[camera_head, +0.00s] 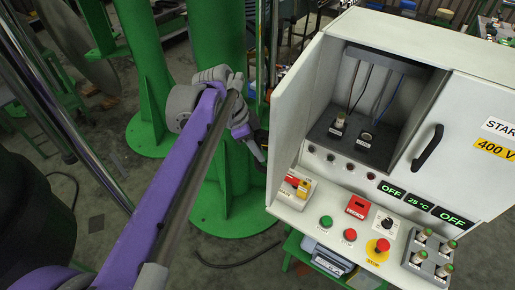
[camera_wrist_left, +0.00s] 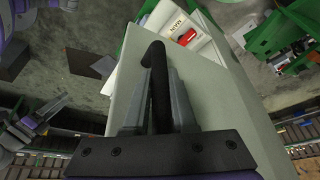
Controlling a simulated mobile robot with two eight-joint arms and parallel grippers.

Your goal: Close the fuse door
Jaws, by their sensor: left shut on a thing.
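The fuse door (camera_head: 296,98) is the light grey left door of the control cabinet. It stands open, swung out from the compartment with the fuse sockets (camera_head: 352,133). My left gripper (camera_head: 262,147) is at the outer face of this door, at its free edge side. In the left wrist view my left gripper (camera_wrist_left: 157,108) is shut on the black door handle (camera_wrist_left: 156,62), with the pale door panel (camera_wrist_left: 125,85) behind it. In the left wrist view a grey gripper (camera_wrist_left: 42,117), apparently my right one, shows at the left; its jaw state is unclear.
The right cabinet door (camera_head: 470,140) is shut, with its own black handle (camera_head: 428,148). Below are buttons, a red-and-yellow switch (camera_head: 297,185) and a fuse holder block (camera_head: 428,255). Green columns (camera_head: 146,70) stand behind my left arm.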

